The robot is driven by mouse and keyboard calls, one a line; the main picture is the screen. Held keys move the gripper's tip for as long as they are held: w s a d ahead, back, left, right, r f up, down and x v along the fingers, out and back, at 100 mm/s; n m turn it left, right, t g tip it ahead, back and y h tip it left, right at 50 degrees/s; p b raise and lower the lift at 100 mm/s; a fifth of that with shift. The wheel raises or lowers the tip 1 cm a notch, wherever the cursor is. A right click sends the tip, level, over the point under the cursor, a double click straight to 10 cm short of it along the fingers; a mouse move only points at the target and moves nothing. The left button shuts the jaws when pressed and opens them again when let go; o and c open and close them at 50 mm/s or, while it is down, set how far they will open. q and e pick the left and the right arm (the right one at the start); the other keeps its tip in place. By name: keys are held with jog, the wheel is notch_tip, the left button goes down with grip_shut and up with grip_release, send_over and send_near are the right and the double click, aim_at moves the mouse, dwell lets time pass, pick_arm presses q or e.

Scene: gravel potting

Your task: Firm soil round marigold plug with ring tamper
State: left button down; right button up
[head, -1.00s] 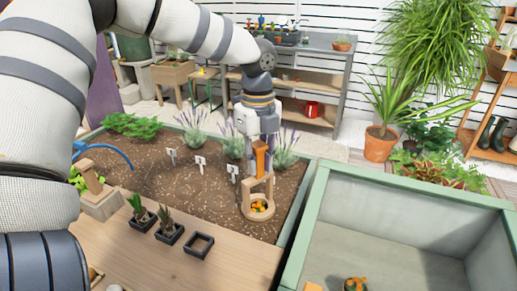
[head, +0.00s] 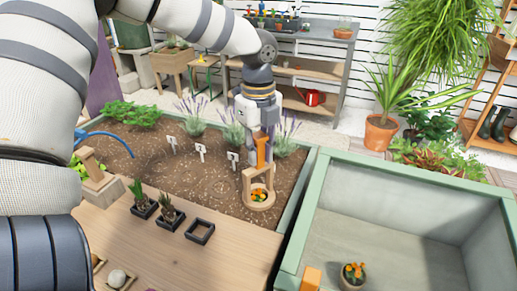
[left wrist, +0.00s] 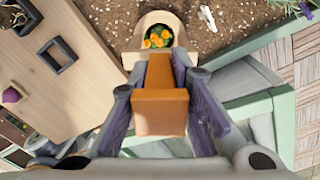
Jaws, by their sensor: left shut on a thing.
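The ring tamper (head: 259,203) has a pale wooden ring, a frame and an orange handle. My left gripper (head: 262,138) is shut on that handle, above the ring. The ring is around the orange marigold plug (head: 258,194) at the right end of the soil bed (head: 215,187). In the left wrist view, the orange handle (left wrist: 160,112) is between the fingers, and the marigold (left wrist: 157,38) shows inside the ring. Whether the ring presses on the soil is hard to tell. My right gripper is not in view.
A green-rimmed grey box (head: 420,195) stands to the right, holding a potted marigold (head: 353,274) and an orange block (head: 311,279). White markers (head: 200,152) and lavender stand in the bed. Seedling pots (head: 170,216) and an empty black tray (head: 199,231) are on the wooden table (head: 230,262).

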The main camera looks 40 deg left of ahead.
pick_arm(q)
jog(key=shift+s+f, duration=0.2)
jog(key=shift+f, duration=0.45)
dwell(1.2)
jog(key=shift+w+r, duration=0.15)
jog(key=shift+r, duration=5.2)
